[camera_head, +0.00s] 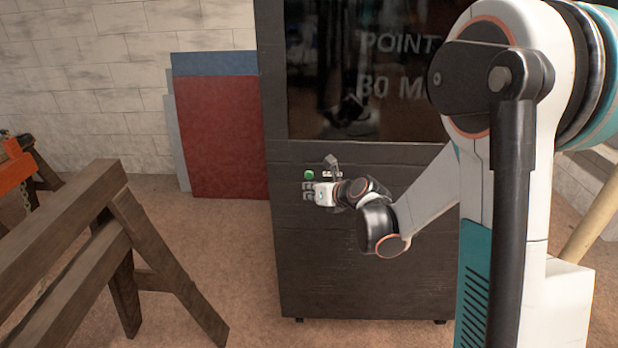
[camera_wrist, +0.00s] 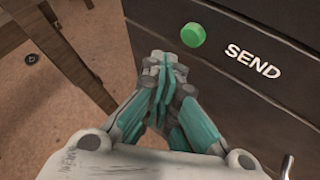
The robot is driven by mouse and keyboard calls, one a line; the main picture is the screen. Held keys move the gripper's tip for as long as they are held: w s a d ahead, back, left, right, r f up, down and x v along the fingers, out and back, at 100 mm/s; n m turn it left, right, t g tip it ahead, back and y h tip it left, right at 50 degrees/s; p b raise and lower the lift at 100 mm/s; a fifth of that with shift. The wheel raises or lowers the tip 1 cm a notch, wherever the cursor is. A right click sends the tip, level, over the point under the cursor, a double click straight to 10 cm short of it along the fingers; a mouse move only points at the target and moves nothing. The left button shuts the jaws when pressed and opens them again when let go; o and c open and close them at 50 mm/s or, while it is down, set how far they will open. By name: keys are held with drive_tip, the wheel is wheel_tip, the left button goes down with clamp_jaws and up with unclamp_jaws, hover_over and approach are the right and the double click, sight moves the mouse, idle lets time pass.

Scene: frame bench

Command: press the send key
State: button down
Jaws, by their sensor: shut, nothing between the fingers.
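The send key is a round green button (camera_head: 309,175) on the front of a dark cabinet (camera_head: 370,285), below its dark glass pane. In the wrist view the green button (camera_wrist: 193,35) stands out from the dark panel, with the white word SEND printed to its right. My gripper (camera_wrist: 163,60) is shut and empty. Its fingertips show just below and left of the button in the wrist view, and I cannot tell whether they touch the panel. In the head view my gripper (camera_head: 318,190) is at the cabinet front, close below the button.
A wooden sawhorse (camera_head: 75,235) stands on the floor at the left, with an orange item (camera_head: 14,168) behind it. Red and blue panels (camera_head: 222,130) lean on the pale brick wall left of the cabinet. The floor between sawhorse and cabinet is clear.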

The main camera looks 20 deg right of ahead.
drive_tip(key=shift+s+a, duration=0.25)
drive_tip(key=shift+s, duration=0.55)
drive_tip(key=shift+s+a, duration=0.2)
drive_tip(key=shift+s, duration=0.55)
